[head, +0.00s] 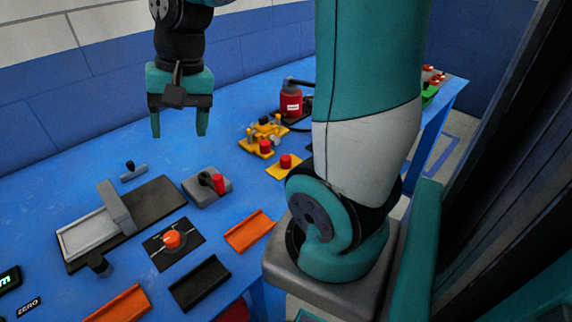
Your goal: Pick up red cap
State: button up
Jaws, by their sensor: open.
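Several small red pieces in the head view could be the red cap, and I cannot tell which it is. One red cylinder (286,161) stands on a flat yellow pad. Another red piece (265,146) sits at the front of a yellow fixture (257,134). A red upright piece (218,183) is on a grey block (200,188) with a dark round part. An orange-red round piece (172,238) sits on a black plate. My gripper (180,130) is open and empty, fingers pointing down, above the back of the blue table, left of the yellow fixture.
A red bottle-like container (291,101) stands behind the yellow fixture. A grey and black slide-like device (116,207) lies at left. Orange trays (249,231) and a black tray (199,284) line the front. The blue table (75,165) is bare at back left. My arm hides part of the right side.

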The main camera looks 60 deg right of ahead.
jog(key=d+f+m+b, duration=0.1)
jog(key=d+f+m, duration=0.3)
jog(key=d+m, duration=0.65)
jog(key=m+h+b, duration=0.1)
jog(key=m+b, duration=0.1)
jog(key=m, duration=0.6)
send_over(286, 157)
jog(key=f, duration=1.5)
jog(key=shift+s+d+f, duration=0.1)
jog(key=shift+s+f, duration=0.25)
jog(key=shift+s, duration=0.05)
jog(key=f, duration=0.3)
jog(key=w+f, duration=0.1)
jog(key=f, duration=0.1)
jog(key=shift+f, duration=0.3)
jog(key=c, duration=1)
